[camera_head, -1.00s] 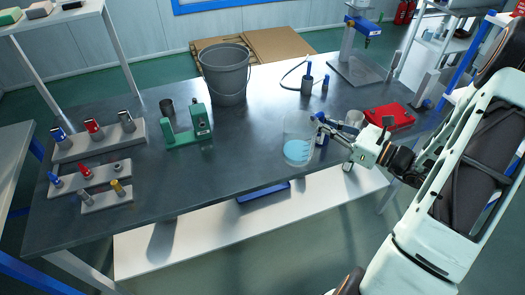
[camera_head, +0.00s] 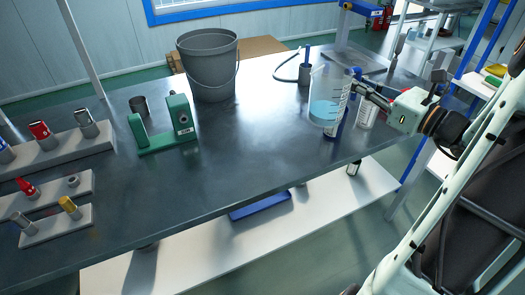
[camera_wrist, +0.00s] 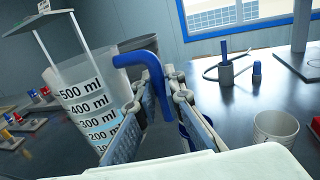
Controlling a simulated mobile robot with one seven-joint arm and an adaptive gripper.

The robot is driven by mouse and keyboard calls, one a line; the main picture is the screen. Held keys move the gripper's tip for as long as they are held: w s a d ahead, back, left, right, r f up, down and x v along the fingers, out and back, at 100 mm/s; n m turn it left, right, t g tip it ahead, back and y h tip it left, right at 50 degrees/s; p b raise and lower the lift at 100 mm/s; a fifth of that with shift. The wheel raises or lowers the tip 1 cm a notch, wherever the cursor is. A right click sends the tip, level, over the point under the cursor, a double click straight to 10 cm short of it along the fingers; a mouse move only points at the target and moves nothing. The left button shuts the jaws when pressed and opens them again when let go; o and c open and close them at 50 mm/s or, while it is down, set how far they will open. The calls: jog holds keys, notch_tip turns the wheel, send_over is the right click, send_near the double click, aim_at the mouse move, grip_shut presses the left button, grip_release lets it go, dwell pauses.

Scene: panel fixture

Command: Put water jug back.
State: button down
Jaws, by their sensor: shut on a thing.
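The water jug (camera_head: 328,95) is a clear measuring jug with blue water in its lower part and a blue handle. It stands about upright at the right part of the dark workbench and appears raised above the top. In the wrist view the jug (camera_wrist: 88,105) fills the left side, showing its ml scale, and its blue handle (camera_wrist: 150,62) lies between my fingers. My gripper (camera_head: 356,84) is shut on that handle from the right. The jug's base is hidden in the wrist view.
A grey bucket (camera_head: 207,66) and a green fixture (camera_head: 163,133) stand left on the workbench (camera_head: 240,165). A white cup (camera_head: 368,113) is close beside the jug on the right. A pen cup (camera_head: 305,74) stands behind. The bench's middle is clear.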

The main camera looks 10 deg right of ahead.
jog(key=shift+w+d+f+b, duration=0.1)
jog(key=shift+w+d+b, duration=0.05)
jog(key=shift+b, duration=0.25)
jog(key=shift+w+a, duration=0.1)
jog(key=shift+a, duration=0.1)
jog(key=w+a+f+b, duration=0.2)
jog(key=a+f, duration=0.2)
jog(key=w+a+f+b, duration=0.2)
jog(key=a+f, duration=0.2)
jog(key=w+a+f+b, duration=0.2)
jog(key=a+f, duration=0.2)
jog(key=shift+w, duration=0.25)
jog(key=shift+f+b, duration=0.3)
jog(key=shift+f, duration=0.05)
jog(key=shift+f, duration=0.15)
jog(key=c, duration=2)
grip_release()
jog(key=shift+c, duration=0.2)
